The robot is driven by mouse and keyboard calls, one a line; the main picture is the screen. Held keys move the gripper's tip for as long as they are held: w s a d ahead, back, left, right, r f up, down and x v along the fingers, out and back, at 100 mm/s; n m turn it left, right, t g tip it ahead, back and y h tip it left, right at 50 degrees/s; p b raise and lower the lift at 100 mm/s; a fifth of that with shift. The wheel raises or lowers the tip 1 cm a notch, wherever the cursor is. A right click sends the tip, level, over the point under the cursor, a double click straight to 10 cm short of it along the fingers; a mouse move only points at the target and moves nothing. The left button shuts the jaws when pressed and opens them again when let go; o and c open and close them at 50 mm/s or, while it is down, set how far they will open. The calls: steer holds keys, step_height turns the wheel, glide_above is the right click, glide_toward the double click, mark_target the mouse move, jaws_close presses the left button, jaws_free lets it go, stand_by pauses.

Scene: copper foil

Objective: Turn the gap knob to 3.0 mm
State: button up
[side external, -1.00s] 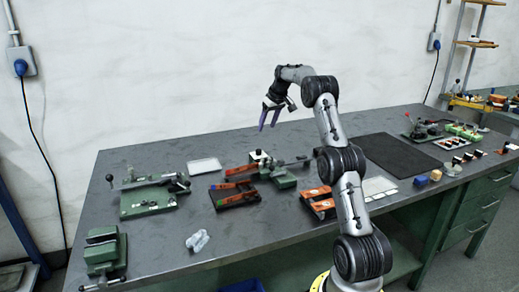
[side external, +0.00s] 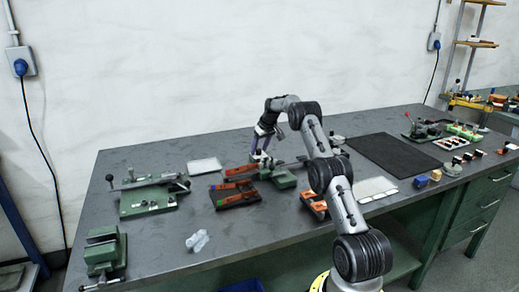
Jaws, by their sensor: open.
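Orange-and-black holders (side external: 235,194) lie in front and to the left. A green-based lever tool (side external: 150,196) and a white tray (side external: 204,166) are further left. A black mat (side external: 392,160) lies to the right. Clear plastic pieces (side external: 198,241) are near the front edge.

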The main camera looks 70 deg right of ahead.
jaws_close()
stand_by(0.3)
steer(key=shift+m, duration=0.4)
steer(key=m+g+h, duration=0.1)
steer(key=m, duration=0.4)
steer(key=shift+w+a+m+g+h, duration=0.2)
steer(key=shift+m+g+h, duration=0.1)
steer(key=shift+g+h, duration=0.1)
steer(key=m+g, duration=0.1)
steer(key=m, duration=0.2)
steer(key=shift+w+m+h, duration=0.1)
steer(key=shift+m+h, duration=0.2)
steer(key=shift+m+g, duration=1)
steer(key=shift+m, duration=0.9)
